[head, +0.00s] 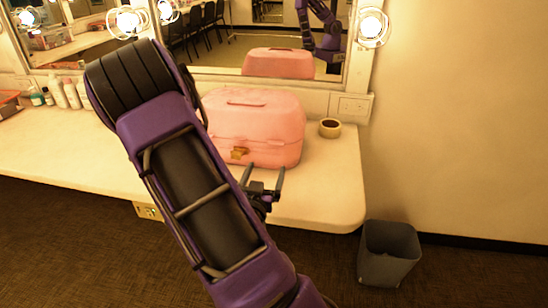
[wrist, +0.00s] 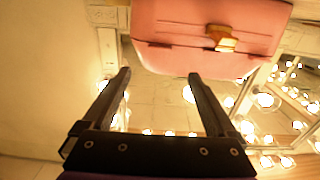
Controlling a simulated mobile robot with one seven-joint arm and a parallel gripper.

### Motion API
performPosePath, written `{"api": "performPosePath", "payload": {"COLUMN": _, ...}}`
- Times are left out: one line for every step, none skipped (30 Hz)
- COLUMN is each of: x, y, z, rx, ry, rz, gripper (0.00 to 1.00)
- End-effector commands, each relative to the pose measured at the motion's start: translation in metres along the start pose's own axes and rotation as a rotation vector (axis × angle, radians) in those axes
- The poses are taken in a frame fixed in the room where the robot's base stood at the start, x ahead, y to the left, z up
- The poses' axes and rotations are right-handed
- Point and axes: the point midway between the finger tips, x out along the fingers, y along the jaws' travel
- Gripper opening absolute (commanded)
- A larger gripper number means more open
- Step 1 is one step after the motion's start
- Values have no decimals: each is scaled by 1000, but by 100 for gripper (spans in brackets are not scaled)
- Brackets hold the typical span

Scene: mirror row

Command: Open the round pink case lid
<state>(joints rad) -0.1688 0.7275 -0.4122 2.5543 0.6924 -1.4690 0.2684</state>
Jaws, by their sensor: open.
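My gripper (head: 264,173) is open and empty, in front of the case's lower right part and over the counter's front edge. In the wrist view the pink case (wrist: 185,52) is at the top, beyond the fingertips of my gripper (wrist: 160,75). The clasp (wrist: 221,40) is right of the right fingertip. I cannot tell whether a fingertip touches the case.
A tape roll (head: 330,128) lies right of the case on the counter (head: 335,185). The mirror (head: 235,45) with lit bulbs is behind. Several bottles (head: 70,93) stand at the left. A grey bin (head: 388,252) stands on the floor at the right.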

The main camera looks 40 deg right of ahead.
Motion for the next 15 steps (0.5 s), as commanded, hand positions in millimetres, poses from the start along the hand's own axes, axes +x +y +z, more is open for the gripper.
{"api": "performPosePath", "payload": {"x": 3, "y": 1, "z": 6, "rx": 5, "ry": 3, "rz": 1, "gripper": 92}}
{"api": "performPosePath", "payload": {"x": 12, "y": 1, "z": -1, "rx": 3, "ry": 4, "rz": 4, "gripper": 92}}
{"api": "performPosePath", "payload": {"x": 22, "y": 2, "z": -1, "rx": 1, "ry": 2, "rz": 4, "gripper": 92}}
{"api": "performPosePath", "payload": {"x": 29, "y": 2, "z": -1, "rx": 0, "ry": 3, "rz": 4, "gripper": 92}}
{"api": "performPosePath", "payload": {"x": 35, "y": 2, "z": -1, "rx": -1, "ry": 3, "rz": 3, "gripper": 92}}
{"api": "performPosePath", "payload": {"x": 44, "y": 2, "z": -1, "rx": 0, "ry": 2, "rz": 4, "gripper": 92}}
{"api": "performPosePath", "payload": {"x": 51, "y": 1, "z": -1, "rx": 0, "ry": 3, "rz": 3, "gripper": 92}}
{"api": "performPosePath", "payload": {"x": 57, "y": 2, "z": -1, "rx": 0, "ry": 2, "rz": 3, "gripper": 92}}
{"api": "performPosePath", "payload": {"x": 66, "y": 2, "z": -1, "rx": -1, "ry": 3, "rz": 4, "gripper": 92}}
{"api": "performPosePath", "payload": {"x": 72, "y": 1, "z": -1, "rx": 0, "ry": 2, "rz": 2, "gripper": 92}}
{"api": "performPosePath", "payload": {"x": 77, "y": 1, "z": 0, "rx": 0, "ry": 1, "rz": 2, "gripper": 92}}
{"api": "performPosePath", "payload": {"x": 85, "y": 1, "z": -1, "rx": 0, "ry": 2, "rz": 2, "gripper": 92}}
{"api": "performPosePath", "payload": {"x": 90, "y": 2, "z": -1, "rx": 0, "ry": 2, "rz": 3, "gripper": 92}}
{"api": "performPosePath", "payload": {"x": 94, "y": 1, "z": -1, "rx": 0, "ry": 2, "rz": 2, "gripper": 92}}
{"api": "performPosePath", "payload": {"x": 100, "y": 1, "z": -1, "rx": 0, "ry": 2, "rz": 1, "gripper": 92}}
